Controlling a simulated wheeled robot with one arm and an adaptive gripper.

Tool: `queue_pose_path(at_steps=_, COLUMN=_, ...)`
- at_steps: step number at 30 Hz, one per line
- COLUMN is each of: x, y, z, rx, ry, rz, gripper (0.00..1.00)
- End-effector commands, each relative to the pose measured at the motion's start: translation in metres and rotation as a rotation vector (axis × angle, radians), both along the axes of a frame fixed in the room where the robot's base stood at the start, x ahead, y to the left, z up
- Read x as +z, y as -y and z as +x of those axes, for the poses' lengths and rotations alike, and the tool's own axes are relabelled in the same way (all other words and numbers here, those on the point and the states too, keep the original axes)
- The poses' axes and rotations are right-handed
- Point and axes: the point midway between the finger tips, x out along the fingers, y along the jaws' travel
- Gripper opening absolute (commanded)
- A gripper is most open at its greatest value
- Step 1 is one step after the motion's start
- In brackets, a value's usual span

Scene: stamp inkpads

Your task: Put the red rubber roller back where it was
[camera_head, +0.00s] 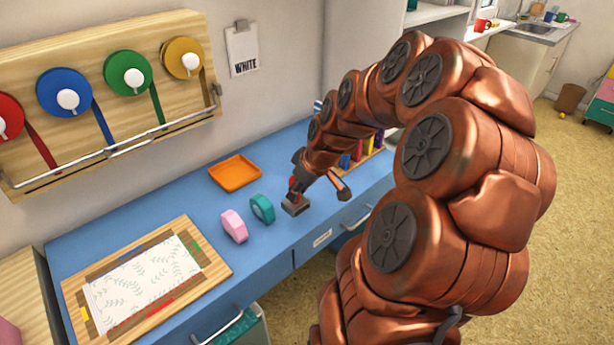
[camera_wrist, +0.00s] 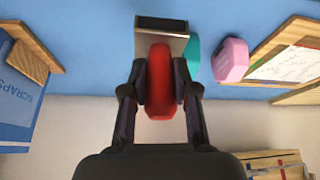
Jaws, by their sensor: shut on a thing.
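The red rubber roller shows in the wrist view as a red handle (camera_wrist: 160,95) with a grey metal head (camera_wrist: 162,45) and a dark bar at its far end. My gripper (camera_wrist: 160,82) is shut on the red handle, one finger on each side. In the head view, the gripper (camera_head: 297,184) is over the front right part of the blue worktop, and the roller's grey head (camera_head: 295,205) points down. Whether the head touches the worktop is not clear.
A wooden board (camera_head: 215,262) with patterned paper is farther left. A wooden holder with coloured items (camera_head: 367,156) is partly behind my arm.

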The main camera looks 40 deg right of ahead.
Motion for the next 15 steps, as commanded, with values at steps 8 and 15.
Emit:
queue_pose_path(at_steps=8, x=-0.002, y=0.031, z=0.017, rx=0.0, ry=0.0, rz=0.002, gripper=0.0)
queue_pose_path(at_steps=15, x=-0.006, y=0.062, z=0.032, rx=-0.001, ry=-0.002, rz=0.003, gripper=0.0)
